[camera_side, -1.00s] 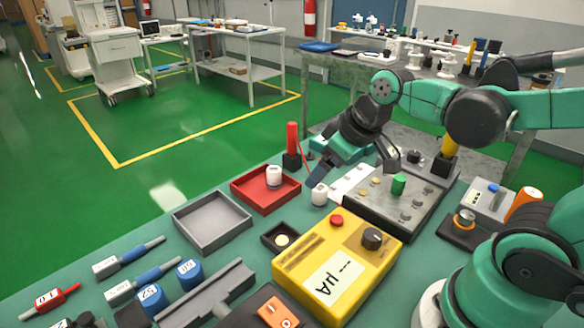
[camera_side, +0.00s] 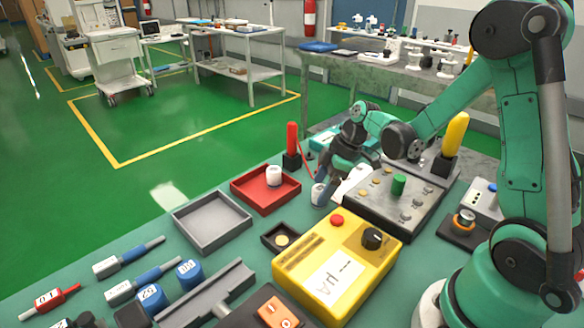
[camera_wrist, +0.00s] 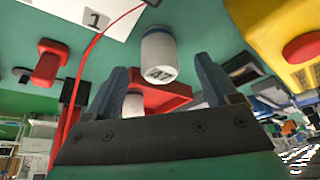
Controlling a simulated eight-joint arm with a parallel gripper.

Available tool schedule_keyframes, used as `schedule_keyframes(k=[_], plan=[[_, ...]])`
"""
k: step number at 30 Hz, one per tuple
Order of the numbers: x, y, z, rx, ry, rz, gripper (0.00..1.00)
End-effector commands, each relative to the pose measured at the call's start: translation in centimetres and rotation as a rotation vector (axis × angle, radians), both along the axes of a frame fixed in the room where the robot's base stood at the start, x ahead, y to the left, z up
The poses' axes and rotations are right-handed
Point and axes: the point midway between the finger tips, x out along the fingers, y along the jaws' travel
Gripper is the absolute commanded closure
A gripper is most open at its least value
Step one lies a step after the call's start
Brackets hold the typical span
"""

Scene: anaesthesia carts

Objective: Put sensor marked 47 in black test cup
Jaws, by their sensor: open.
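The white sensor (camera_wrist: 158,58), whose label reads as 47, stands between and just beyond my fingertips in the wrist view. In the side view this sensor (camera_side: 318,195) stands on the green table, partly covered by my fingers. My gripper (camera_side: 327,182) is low over it, and the wrist view shows my gripper (camera_wrist: 163,82) open, with its blue-grey fingers apart on either side of the sensor. The square black test cup (camera_side: 281,239) sits left of the yellow meter, with a pale yellowish disc inside it.
A red tray (camera_side: 254,201) holds another white sensor (camera_side: 274,175). A grey tray (camera_side: 209,237) has an empty floor. The yellow meter (camera_side: 318,288) and the grey control panel (camera_side: 368,215) stand near the sensor. A red upright handle (camera_side: 292,140) rises behind it.

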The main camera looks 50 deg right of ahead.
Motion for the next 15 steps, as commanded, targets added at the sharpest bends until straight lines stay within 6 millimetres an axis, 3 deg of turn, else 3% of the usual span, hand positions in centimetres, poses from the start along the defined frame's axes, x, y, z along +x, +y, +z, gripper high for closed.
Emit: schedule_keyframes(k=[6, 15], plan=[[0.4, 0.4, -1.4, 0.000, 0.000, -0.001, 0.20], [0.4, 0.5, -1.5, -0.001, 0.001, -0.002, 0.23]])
